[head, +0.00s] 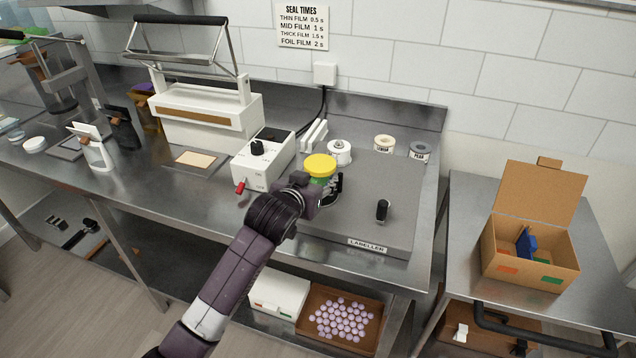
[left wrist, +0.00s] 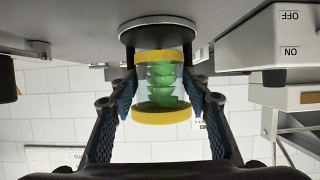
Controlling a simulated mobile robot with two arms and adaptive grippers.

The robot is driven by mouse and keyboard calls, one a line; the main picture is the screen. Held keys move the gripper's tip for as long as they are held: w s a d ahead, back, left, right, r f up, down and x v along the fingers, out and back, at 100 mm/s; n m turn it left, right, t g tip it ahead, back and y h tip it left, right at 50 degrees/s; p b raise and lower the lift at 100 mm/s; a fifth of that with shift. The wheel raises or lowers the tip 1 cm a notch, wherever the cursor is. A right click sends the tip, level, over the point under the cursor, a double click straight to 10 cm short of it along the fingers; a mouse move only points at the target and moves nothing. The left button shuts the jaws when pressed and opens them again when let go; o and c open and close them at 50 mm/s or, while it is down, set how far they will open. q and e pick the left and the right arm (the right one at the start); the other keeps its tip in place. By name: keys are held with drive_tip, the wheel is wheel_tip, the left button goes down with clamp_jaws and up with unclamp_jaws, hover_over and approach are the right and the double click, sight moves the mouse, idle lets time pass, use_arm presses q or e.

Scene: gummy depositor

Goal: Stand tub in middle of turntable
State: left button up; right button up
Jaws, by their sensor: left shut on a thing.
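The tub is a clear cylinder with green contents and yellow ends; its yellow lid (head: 320,164) shows in the head view. My left gripper (head: 324,190) is shut on the tub, with a finger on each side of it. The tub (left wrist: 160,87) is upright between the fingers in the left wrist view, which looks upside down. I cannot tell whether base and disc touch. In the head view my gripper and the tub mostly hide the turntable. My right gripper is out of view.
The grey labeller (head: 360,225) has a black post (head: 383,210) to the right. A white control box (head: 262,160) with a red lever stands close on the left. Label rolls (head: 384,144) stand behind. An open cardboard box (head: 530,262) is on the right table.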

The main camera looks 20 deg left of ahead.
use_arm(q)
drive_tip(key=shift+f, duration=0.6)
drive_tip(key=o, duration=1.4)
drive_tip(key=shift+f, duration=0.1)
drive_tip(key=shift+o, duration=0.2)
drive_tip(key=v, duration=1.2)
drive_tip(key=shift+b, duration=0.45)
drive_tip(key=shift+s, duration=0.1)
